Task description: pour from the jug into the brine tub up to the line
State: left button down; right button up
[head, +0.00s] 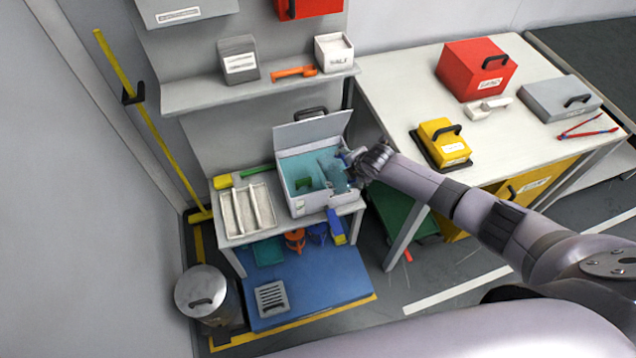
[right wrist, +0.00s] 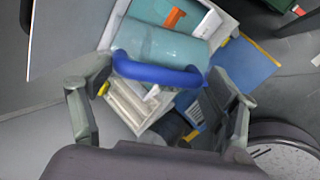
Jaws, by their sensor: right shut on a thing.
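The brine tub (head: 310,204) is a white box with its grey lid raised, standing on the small bench; its inside looks teal. The jug (head: 334,172) is a see-through teal vessel over the tub's right part. It also shows in the right wrist view (right wrist: 160,45), with its blue handle (right wrist: 158,73) towards me. My right gripper (head: 358,160) is at the tub's right side, shut on the jug's handle; its fingers also show in the right wrist view (right wrist: 158,100). The jug looks tilted, but I cannot make out a stream, the liquid level or the line.
A white divided tray (head: 229,216) stands left of the tub. The raised lid (head: 312,129) stands behind the opening. A shelf (head: 200,97) with boxes is above. A table (head: 400,100) with red, yellow and grey cases is to the right. A metal bin (head: 202,290) stands on the floor.

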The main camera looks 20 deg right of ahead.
jog(key=shift+w+r, duration=0.2)
jog(key=shift+r, duration=0.05)
jog(key=shift+w+a+r, duration=0.15)
jog(key=shift+w+r, duration=0.05)
jog(key=shift+r, duration=0.05)
jog(key=shift+g, duration=0.3)
jog(key=shift+w+r+g+p, duration=0.15)
jog(key=shift+w+g+p, duration=0.05)
jog(key=shift+g+p, duration=0.1)
jog(key=shift+a+r, duration=0.1)
dwell(0.7)
jog(key=shift+w+r+h, duration=0.15)
jog(key=shift+w+h, duration=0.1)
jog(key=shift+h, duration=0.05)
dwell(0.4)
jog(key=shift+a+g, duration=0.1)
jog(key=shift+g, duration=0.2)
